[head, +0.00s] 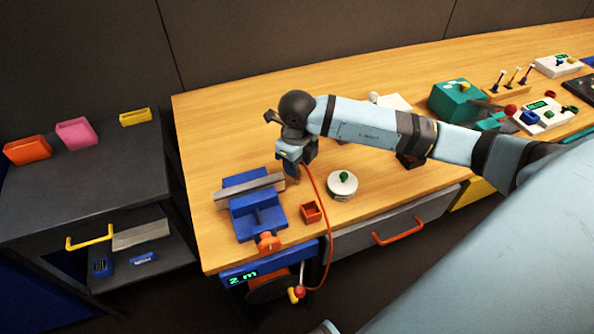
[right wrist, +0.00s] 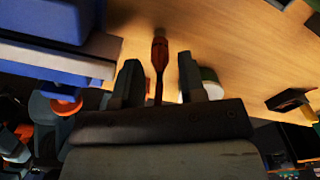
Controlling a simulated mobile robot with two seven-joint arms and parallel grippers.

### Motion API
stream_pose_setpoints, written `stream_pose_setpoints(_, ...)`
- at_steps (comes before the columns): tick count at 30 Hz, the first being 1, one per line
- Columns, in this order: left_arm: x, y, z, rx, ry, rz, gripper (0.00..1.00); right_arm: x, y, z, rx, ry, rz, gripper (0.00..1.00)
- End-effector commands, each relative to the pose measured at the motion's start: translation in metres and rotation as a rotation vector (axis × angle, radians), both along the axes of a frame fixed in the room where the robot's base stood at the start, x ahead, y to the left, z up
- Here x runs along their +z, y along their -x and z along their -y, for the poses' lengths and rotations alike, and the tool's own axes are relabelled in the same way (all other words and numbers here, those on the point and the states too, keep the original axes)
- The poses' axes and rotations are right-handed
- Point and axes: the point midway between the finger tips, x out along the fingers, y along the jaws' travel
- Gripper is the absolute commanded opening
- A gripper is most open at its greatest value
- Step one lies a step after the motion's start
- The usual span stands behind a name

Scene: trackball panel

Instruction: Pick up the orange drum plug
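The orange drum plug (right wrist: 160,52) shows in the right wrist view as a slim orange-brown piece between the two fingers, with gaps on both sides. An orange cable (head: 318,200) runs from beneath my right gripper (head: 292,172) over the table's front edge to the drum (head: 270,288) below. In the head view the gripper hides the plug. Whether the plug rests on the table or in a holder is unclear. My left gripper is out of view.
The blue vise (head: 257,208) with a grey bar stands close left of my right gripper. The table's back left is clear.

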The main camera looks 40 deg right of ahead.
Motion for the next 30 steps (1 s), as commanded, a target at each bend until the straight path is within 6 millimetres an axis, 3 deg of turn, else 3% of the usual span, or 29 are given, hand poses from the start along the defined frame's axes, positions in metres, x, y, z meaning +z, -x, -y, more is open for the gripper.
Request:
stream_pose_setpoints(2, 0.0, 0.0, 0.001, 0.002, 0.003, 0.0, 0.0, 0.0, 0.0, 0.0, 0.0, 0.0, 0.0, 0.37)
stream_pose_setpoints(7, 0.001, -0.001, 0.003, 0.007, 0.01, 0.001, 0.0, 0.001, 0.0, 0.0, 0.0, 0.0, 0.0, 0.0)
stream_pose_setpoints(22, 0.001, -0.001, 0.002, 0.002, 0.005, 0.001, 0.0, 0.009, -0.001, 0.0, 0.0, 0.001, 0.001, 0.0)
stream_pose_setpoints(26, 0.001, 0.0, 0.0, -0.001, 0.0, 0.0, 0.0, 0.024, -0.001, 0.0, 0.0, -0.001, 0.003, 0.0)
stream_pose_setpoints(30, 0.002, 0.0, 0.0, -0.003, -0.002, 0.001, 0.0, 0.055, -0.002, 0.0, 0.0, -0.001, 0.006, 0.0)
